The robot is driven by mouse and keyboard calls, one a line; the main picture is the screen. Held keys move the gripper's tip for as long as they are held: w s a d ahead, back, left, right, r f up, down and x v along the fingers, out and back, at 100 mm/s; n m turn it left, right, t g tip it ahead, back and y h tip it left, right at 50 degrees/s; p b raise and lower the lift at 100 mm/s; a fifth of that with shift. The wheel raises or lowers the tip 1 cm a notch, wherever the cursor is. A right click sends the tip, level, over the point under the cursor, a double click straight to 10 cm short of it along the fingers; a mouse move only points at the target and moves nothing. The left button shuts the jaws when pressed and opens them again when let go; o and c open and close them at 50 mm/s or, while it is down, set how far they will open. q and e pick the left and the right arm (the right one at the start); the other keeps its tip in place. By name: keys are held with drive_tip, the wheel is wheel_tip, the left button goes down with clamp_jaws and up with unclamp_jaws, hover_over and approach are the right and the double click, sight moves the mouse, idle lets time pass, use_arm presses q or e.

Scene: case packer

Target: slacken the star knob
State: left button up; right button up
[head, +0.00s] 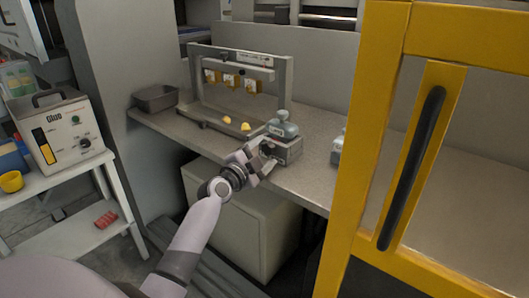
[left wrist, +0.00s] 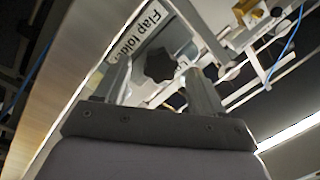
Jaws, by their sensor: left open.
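The star knob (left wrist: 158,65) is black and lobed, in front of a plate labelled "Flap folder" (left wrist: 142,33) in the left wrist view. My left gripper (left wrist: 160,75) is open, with one finger to each side of the knob in that view. I cannot tell whether either finger touches it. In the head view my left gripper (head: 263,160) is at the front of a grey block (head: 290,153) on the bench edge, where the knob is mostly hidden by the gripper. My right gripper is not in view.
A grey frame (head: 285,82) with several yellow-and-white parts stands on the bench (head: 312,183). A grey bin (head: 155,98) is at its left. A yellow door frame (head: 345,235) with a black handle stands at the right. A glue unit (head: 62,140) is on the left side table.

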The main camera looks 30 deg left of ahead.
use_arm(q)
drive_tip(key=shift+w, duration=0.55)
drive_tip(key=c, duration=1.1)
drive_tip(key=shift+o, duration=0.2)
